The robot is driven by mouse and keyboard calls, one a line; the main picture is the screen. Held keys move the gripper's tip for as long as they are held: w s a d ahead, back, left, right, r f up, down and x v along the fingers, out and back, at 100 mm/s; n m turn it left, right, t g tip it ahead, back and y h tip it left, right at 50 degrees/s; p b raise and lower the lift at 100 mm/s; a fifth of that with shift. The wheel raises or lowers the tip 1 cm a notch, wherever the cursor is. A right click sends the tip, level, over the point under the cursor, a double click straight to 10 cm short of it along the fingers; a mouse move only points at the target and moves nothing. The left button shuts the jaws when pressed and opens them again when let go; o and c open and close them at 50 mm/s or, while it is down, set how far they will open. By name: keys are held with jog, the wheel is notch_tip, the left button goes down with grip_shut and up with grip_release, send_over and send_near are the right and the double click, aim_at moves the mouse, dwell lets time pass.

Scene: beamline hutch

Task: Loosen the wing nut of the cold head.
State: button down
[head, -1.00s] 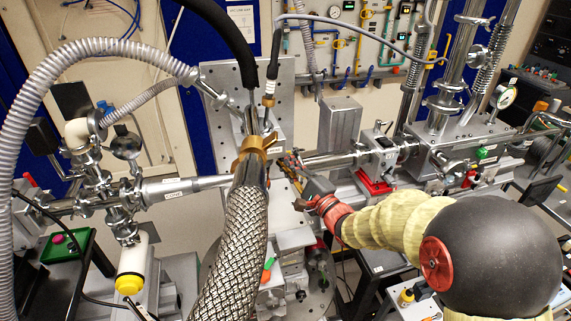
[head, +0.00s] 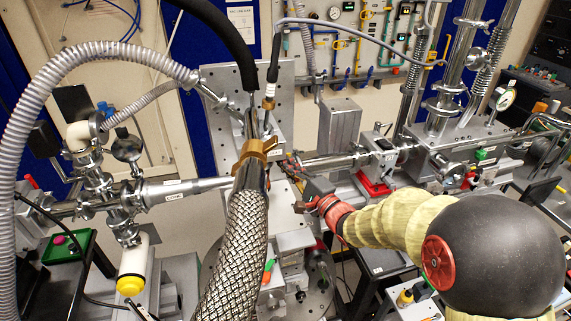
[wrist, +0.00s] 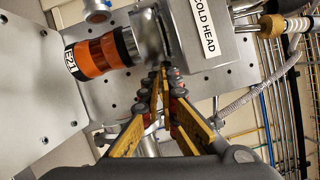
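The cold head is a grey metal block (wrist: 208,45) labelled COLD HEAD at the top of the wrist view. A round metal flange (wrist: 148,38) with an orange-and-black cylinder (wrist: 98,57) joins it on the left. My gripper (wrist: 164,72) has yellow fingers with dark pads, pointing at the lower left edge of the block. Its fingertips are close together there, with a narrow gap between the fingers further back. I cannot make out the wing nut; the fingertips may hide it. In the head view, my gripper's red part (head: 328,212) is right of the braided hose.
A beam pipe (head: 330,160) runs to the right, near a red-based mount (head: 373,185). A perforated plate (wrist: 40,110) lies left of my fingers.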

jog(key=shift+r+n+g+h+p, duration=0.15)
jog(key=shift+n+g+h+p, duration=0.35)
jog(key=shift+n+p, duration=1.05)
jog(key=shift+r+n+g+h+p, duration=0.1)
jog(key=shift+n+g+h+p, duration=0.35)
jog(key=shift+n+p, duration=1.1)
jog(key=shift+n+b, duration=0.35)
jog(key=shift+n, duration=0.15)
jog(key=c, duration=2.3)
grip_release()
jog(key=shift+c, duration=0.2)
jog(key=v, duration=1.2)
jog(key=shift+a, duration=0.1)
